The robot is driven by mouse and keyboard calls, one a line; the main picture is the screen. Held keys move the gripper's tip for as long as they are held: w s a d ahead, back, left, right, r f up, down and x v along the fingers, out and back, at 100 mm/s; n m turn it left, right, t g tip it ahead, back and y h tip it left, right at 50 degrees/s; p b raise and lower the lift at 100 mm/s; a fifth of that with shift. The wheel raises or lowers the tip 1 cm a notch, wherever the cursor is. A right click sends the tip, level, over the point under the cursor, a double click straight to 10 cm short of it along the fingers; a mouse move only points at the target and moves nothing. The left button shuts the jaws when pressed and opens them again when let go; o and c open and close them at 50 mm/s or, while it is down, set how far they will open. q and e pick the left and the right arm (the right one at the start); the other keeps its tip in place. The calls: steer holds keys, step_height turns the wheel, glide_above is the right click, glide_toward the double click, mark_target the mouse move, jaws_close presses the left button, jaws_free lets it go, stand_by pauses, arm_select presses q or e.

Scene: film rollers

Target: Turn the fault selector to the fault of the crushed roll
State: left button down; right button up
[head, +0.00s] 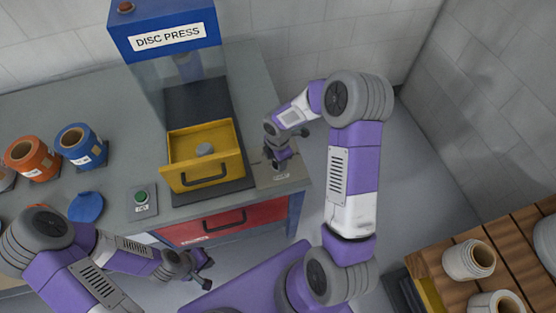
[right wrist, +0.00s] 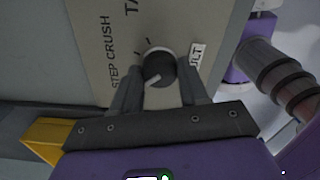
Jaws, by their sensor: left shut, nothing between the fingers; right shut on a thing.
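The fault selector is a dark round knob (right wrist: 159,66) on a beige plate (right wrist: 95,45) in the right wrist view. The plate reads "STEP CRUSH", with a cut-off "TA" and a partly hidden "ULT" label. The knob's pale pointer line slants toward the lower left of that view. My right gripper (right wrist: 155,92) is shut on the knob, a finger on each side. In the head view my right gripper (head: 277,162) is over the selector plate (head: 288,178). My left gripper (head: 205,278) is shut and empty in front of the bench. I cannot tell which roll is crushed.
The disc press (head: 168,38) has a yellow open drawer (head: 180,147) with a grey disc in it. A green button (head: 141,196) sits left of it. An orange roll (head: 22,165) and a blue roll (head: 72,139) stand on the bench. White rolls (head: 468,260) stand on slats at right.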

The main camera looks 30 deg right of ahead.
steer(key=m+b, duration=0.1)
steer(key=m, duration=0.5)
steer(key=shift+b, duration=0.4)
steer(key=m+b, duration=0.1)
steer(key=m, duration=0.4)
steer(key=shift+m, duration=0.4)
steer(key=o, duration=1.1)
steer(key=shift+c, duration=0.2)
step_height(320, 180, up, 8)
steer(key=shift+f+p, duration=0.2)
steer(key=shift+p, duration=0.55)
